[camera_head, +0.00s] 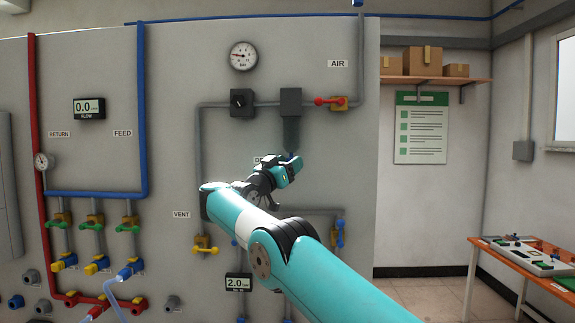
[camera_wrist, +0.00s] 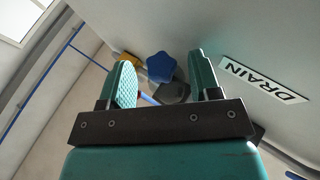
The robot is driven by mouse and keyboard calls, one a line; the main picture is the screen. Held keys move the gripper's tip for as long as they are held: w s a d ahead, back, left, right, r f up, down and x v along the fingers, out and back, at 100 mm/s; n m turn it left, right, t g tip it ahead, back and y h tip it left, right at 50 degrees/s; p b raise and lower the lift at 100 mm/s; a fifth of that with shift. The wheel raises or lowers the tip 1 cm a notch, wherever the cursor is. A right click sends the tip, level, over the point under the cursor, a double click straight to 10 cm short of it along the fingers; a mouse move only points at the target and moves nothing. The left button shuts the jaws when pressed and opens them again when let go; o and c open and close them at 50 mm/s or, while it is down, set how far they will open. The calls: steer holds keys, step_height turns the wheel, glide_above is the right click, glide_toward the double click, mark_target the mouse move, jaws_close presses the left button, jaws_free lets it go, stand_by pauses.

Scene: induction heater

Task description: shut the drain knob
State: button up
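The drain knob (camera_wrist: 162,66) is a blue, lobed knob on a dark stem housing (camera_wrist: 172,92), beside a white DRAIN label (camera_wrist: 264,78) in the wrist view. My gripper (camera_wrist: 161,59) is open. Its two teal fingers stand either side of the knob in the picture, with clear gaps and nothing held. I cannot tell how far the knob lies beyond the fingertips. In the head view my arm's end is below a grey box (camera_head: 291,101) on the pipework and hides most of the knob and label. The knob's turn position cannot be told.
An air valve with a red handle (camera_head: 331,101) is to the upper right, and a black pipe fitting (camera_head: 241,103) to the upper left. A yellow vent valve (camera_head: 205,245) and a blue-handled valve (camera_head: 340,232) are lower down. A workbench (camera_head: 530,265) stands at right.

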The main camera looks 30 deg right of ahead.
steer(key=shift+f+b, duration=0.1)
steer(key=shift+b, duration=0.3)
steer(key=s+a+f+n+t+y+b, duration=0.1)
steer(key=s+f+n+t+y+b, duration=0.3)
steer(key=s+n+t+y+b, duration=0.35)
steer(key=s+a+f+n+t+y+b, duration=0.1)
steer(key=s+f+n+t+y+b, duration=0.3)
steer(key=s+t+y, duration=0.5)
steer(key=s+a+f+n+g+y+b, duration=0.3)
steer(key=a+f+g+y, duration=0.5)
steer(key=a+f, duration=0.5)
steer(key=a+n+g, duration=0.1)
steer(key=a, duration=0.2)
steer(key=shift+s+f, duration=0.3)
steer(key=shift+s, duration=0.1)
